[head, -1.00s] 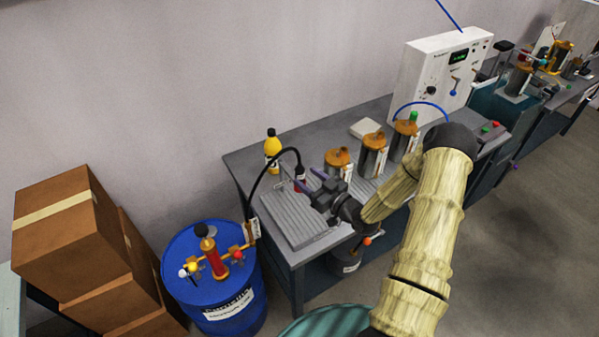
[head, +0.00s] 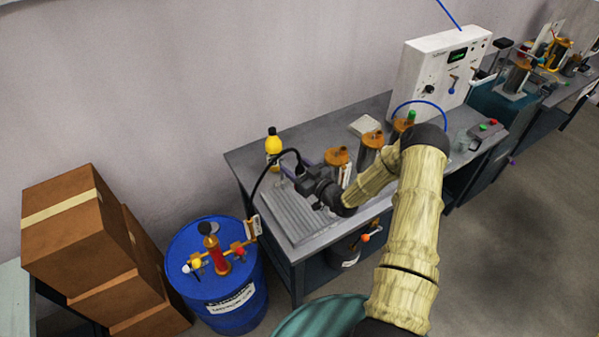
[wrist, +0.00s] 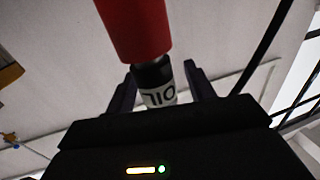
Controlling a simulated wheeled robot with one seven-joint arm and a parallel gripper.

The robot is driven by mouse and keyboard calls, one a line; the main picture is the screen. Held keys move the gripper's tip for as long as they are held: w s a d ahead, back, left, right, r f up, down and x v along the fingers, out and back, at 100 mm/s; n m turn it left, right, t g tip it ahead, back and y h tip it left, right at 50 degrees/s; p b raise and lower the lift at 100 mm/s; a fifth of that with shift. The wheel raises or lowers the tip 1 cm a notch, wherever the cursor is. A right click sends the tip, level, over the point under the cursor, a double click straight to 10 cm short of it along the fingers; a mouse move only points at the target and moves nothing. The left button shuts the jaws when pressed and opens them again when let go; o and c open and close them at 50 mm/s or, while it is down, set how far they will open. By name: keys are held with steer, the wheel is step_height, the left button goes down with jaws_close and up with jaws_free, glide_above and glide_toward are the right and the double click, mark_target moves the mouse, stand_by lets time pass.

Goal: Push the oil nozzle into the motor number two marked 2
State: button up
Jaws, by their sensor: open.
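The oil nozzle (wrist: 155,85) is red with a black band and a white label reading OIL. In the wrist view it stands between the two fingers of my gripper (wrist: 160,85), which are open with the nozzle between them. In the head view my gripper (head: 302,176) is over the ribbed tray and hides the nozzle; the black hose arcs down beside it. Three motors with orange-brown tops stand in a row to the right: near (head: 338,156), middle (head: 372,139) and far (head: 402,124). Their numbers are not readable, so I cannot tell which is marked 2.
A yellow bottle (head: 273,147) stands behind the ribbed tray (head: 292,218) on the grey table (head: 247,154). A white control panel (head: 430,75) stands at the table's far end. A blue drum (head: 228,303) and cardboard boxes (head: 75,230) are at the left.

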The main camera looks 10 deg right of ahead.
steer(key=shift+c, duration=0.4)
steer(key=c, duration=1)
steer(key=shift+c, duration=0.2)
steer(key=shift+r, duration=0.1)
step_height(320, 180, up, 10)
steer(key=b, duration=0.3)
